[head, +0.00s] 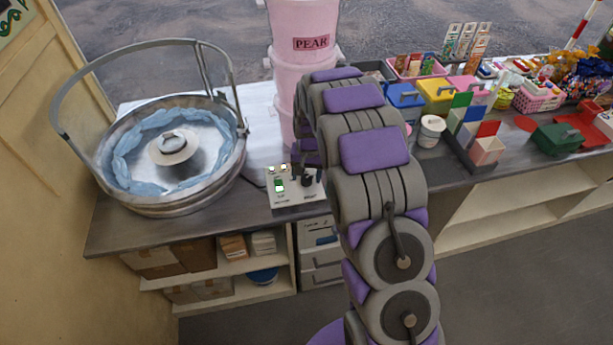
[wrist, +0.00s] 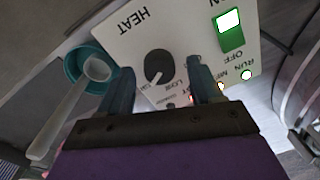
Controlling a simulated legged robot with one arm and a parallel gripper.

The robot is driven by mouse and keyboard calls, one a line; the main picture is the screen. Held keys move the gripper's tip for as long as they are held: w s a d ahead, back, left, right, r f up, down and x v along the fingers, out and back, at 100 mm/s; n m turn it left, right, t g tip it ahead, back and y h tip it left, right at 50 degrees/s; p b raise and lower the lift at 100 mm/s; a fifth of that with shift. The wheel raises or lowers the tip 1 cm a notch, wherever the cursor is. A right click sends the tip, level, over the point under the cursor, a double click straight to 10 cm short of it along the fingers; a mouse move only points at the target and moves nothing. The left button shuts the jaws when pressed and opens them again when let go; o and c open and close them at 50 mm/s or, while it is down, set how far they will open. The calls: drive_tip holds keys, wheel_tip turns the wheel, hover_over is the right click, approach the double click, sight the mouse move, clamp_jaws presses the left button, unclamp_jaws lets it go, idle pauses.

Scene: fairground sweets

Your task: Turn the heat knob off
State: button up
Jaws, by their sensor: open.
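The heat knob (wrist: 158,64) is a dark round knob on a pale control panel (wrist: 125,45) marked HEAT, seen upside down in the wrist view. A light pointer mark shows on its lower edge, near small labels, one reading LOW. I cannot read its exact setting. My gripper (wrist: 159,68) is open, with one blue-grey finger on each side of the knob in the picture. I cannot tell whether they touch it. In the head view the knob (head: 306,181) sits at the right of the panel, and my arm hides most of the gripper.
A green switch (wrist: 231,32) with lit lamps sits beside the knob. A teal cup with a pale scoop (wrist: 75,80) is close to my gripper. The candyfloss bowl (head: 215,190) stands left. A pink PEAR container (head: 305,20) stands behind; sweet boxes (head: 437,90) fill the right.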

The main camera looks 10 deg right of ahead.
drive_tip(key=shift+f, duration=0.4)
drive_tip(key=shift+c, duration=0.2)
drive_tip(key=c, duration=1)
